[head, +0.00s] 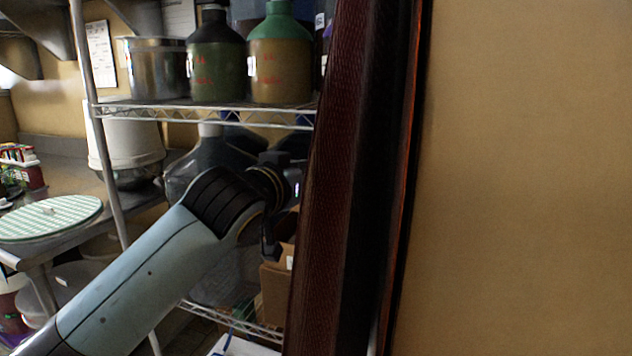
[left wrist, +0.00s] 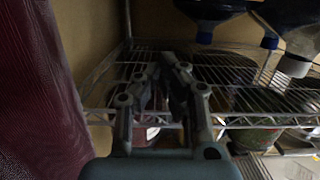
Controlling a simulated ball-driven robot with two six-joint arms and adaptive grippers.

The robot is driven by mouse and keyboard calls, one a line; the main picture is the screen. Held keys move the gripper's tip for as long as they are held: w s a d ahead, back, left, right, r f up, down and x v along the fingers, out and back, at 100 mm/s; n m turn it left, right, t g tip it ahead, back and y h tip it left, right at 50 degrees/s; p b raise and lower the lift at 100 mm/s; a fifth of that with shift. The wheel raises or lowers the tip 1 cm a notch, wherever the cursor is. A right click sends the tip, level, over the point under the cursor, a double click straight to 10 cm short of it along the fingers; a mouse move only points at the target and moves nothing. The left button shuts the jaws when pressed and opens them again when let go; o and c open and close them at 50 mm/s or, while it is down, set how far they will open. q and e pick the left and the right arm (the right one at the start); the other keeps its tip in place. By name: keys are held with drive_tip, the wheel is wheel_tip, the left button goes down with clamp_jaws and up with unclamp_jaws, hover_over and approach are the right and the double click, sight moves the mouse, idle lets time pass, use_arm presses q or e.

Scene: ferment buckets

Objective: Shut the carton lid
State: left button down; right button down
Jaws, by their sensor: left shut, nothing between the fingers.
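A brown cardboard carton (head: 275,290) sits on the lower part of the wire rack in the head view, partly hidden by a dark red upright panel. A brown edge shows just above it, but I cannot tell how its lid stands. My left gripper (head: 270,250) is a dark shape right above the carton, beside the panel; whether it touches the carton is unclear. In the left wrist view the left gripper (left wrist: 172,68) is shut and empty, with wire shelving beyond its fingers. I cannot make out the carton there. My right gripper is out of view.
The dark red panel (head: 335,180) stands close on the right and also shows in the left wrist view (left wrist: 45,95). The wire rack (head: 200,112) holds a steel pot (head: 158,68) and large jugs (head: 280,65). A striped round board (head: 50,218) lies on a counter at left.

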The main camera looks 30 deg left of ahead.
use_arm(q)
drive_tip(key=p+x, duration=0.1)
drive_tip(key=x, duration=0.6)
drive_tip(key=shift+w, duration=0.1)
drive_tip(key=f, duration=0.1)
drive_tip(key=s, duration=0.1)
drive_tip(key=f, duration=0.1)
drive_tip(key=shift+s+d+f, duration=0.25)
drive_tip(key=shift+f, duration=0.05)
drive_tip(key=shift+s+d+f, duration=0.1)
drive_tip(key=shift+s+f, duration=0.15)
drive_tip(key=shift+f, duration=0.2)
